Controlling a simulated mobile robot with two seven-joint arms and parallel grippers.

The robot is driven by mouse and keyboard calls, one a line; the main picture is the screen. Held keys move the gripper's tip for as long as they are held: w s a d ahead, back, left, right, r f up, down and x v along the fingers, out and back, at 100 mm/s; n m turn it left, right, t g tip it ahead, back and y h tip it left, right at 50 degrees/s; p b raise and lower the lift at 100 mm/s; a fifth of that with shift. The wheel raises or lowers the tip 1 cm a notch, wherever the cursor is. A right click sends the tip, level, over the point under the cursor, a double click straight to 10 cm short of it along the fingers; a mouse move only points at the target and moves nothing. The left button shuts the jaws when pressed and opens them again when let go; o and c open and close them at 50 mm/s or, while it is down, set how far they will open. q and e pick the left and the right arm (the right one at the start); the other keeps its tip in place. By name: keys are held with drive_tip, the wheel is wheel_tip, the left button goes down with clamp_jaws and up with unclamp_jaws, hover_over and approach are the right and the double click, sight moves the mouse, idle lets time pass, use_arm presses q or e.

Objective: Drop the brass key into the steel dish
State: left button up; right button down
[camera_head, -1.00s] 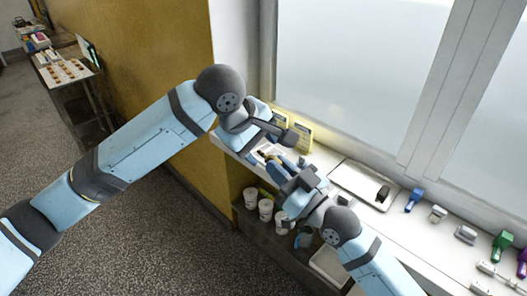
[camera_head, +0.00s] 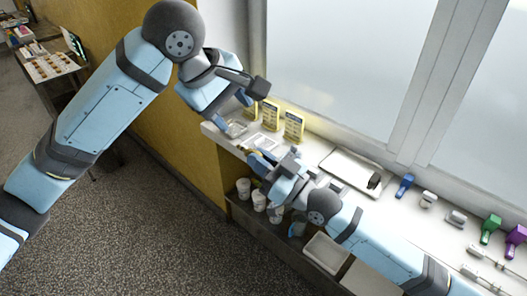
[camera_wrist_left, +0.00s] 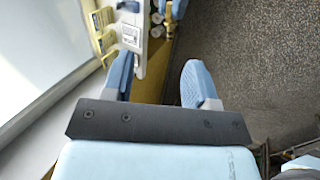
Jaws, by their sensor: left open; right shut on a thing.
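My left gripper (camera_head: 240,104) is open and empty above the far left end of the white sill; its spread fingers also show in the left wrist view (camera_wrist_left: 159,78). My right gripper (camera_head: 264,160) is lower, over the sill's front edge, shut on a small brass-coloured piece, apparently the brass key (camera_wrist_left: 170,26). The key is small and partly hidden by the fingers. A small shiny grey dish (camera_head: 236,129), probably the steel dish, sits at the sill's left end, below my left gripper. The held key is apart from it, to its right and nearer.
Yellow cards (camera_head: 293,126) stand along the window behind. A pale tray (camera_head: 345,165) with a dark object (camera_head: 374,181) lies right of my right gripper. Several white cups (camera_head: 259,201) stand on a lower shelf. Blue, green and purple items line the sill at right.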

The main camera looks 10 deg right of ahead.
use_arm(q)
drive_tip(key=shift+c, duration=0.5)
drive_tip(key=w+a+f+n+g+h, duration=0.1)
drive_tip(key=w+a+f+n+h, duration=0.1)
drive_tip(key=w+a+f+n, duration=0.45)
drive_tip(key=d+f+m, duration=0.3)
drive_tip(key=d+f, duration=0.1)
drive_tip(key=f, duration=0.6)
drive_tip(key=shift+w, duration=0.25)
use_arm(e)
drive_tip(key=w+a+f+n+g+y, duration=0.3)
drive_tip(key=f+g, duration=0.1)
drive_tip(key=shift+w+f+g, duration=0.15)
drive_tip(key=shift+w+g, duration=0.05)
drive_tip(key=shift+g, duration=0.1)
use_arm(q)
drive_tip(key=c, duration=0.8)
drive_tip(key=o, duration=0.8)
